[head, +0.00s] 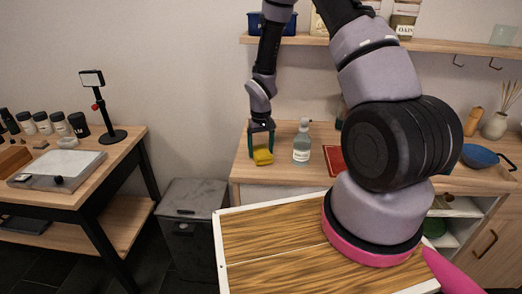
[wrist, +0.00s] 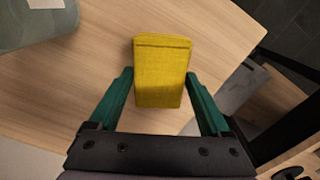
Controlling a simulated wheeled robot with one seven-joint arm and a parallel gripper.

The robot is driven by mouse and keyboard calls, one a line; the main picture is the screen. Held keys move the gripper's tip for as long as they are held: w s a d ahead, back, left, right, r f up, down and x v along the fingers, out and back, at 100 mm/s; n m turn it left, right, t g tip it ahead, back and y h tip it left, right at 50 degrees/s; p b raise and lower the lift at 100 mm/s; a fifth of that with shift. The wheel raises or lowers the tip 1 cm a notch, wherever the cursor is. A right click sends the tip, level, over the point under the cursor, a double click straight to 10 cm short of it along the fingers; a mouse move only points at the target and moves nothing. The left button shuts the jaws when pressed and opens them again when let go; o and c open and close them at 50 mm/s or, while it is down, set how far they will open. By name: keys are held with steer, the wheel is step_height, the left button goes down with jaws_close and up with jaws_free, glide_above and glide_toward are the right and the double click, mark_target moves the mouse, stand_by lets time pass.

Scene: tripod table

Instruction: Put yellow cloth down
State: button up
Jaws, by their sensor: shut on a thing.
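The yellow cloth (head: 263,158) is a small folded block over the left end of the wooden counter (head: 284,172) in the head view. In the wrist view the cloth (wrist: 161,65) lies between the two green fingers. My gripper (head: 261,151) points down and is shut on the cloth; it also shows in the wrist view (wrist: 160,77). I cannot tell whether the underside of the cloth touches the counter. Bare wood shows around it in the wrist view.
A clear bottle (head: 302,146) stands just right of the cloth. A red board (head: 335,160) lies farther right, partly hidden by my arm. A blue pan (head: 481,156) is at the far right. A grey bin (head: 190,212) stands on the floor to the left, beyond the counter's edge.

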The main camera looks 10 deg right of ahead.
steer(key=shift+f, duration=0.2)
steer(key=o, duration=1)
step_height(320, 180, up, 12)
step_height(320, 180, up, 11)
steer(key=m+t, duration=0.1)
steer(key=t, duration=0.1)
glide_above(261, 151)
steer(key=s+d, duration=0.2)
steer(key=s+d+r+m+t+y, duration=0.1)
steer(key=s+d+r+m+t, duration=0.1)
steer(key=s+r, duration=0.8)
steer(key=s+d+r+m+t+y, duration=0.1)
steer(key=s+r+m+t, duration=0.1)
steer(key=s+r, duration=0.8)
steer(key=shift+s+d+r+t, duration=0.2)
steer(key=shift+d+r+t, duration=0.15)
steer(key=shift+r+t, duration=0.35)
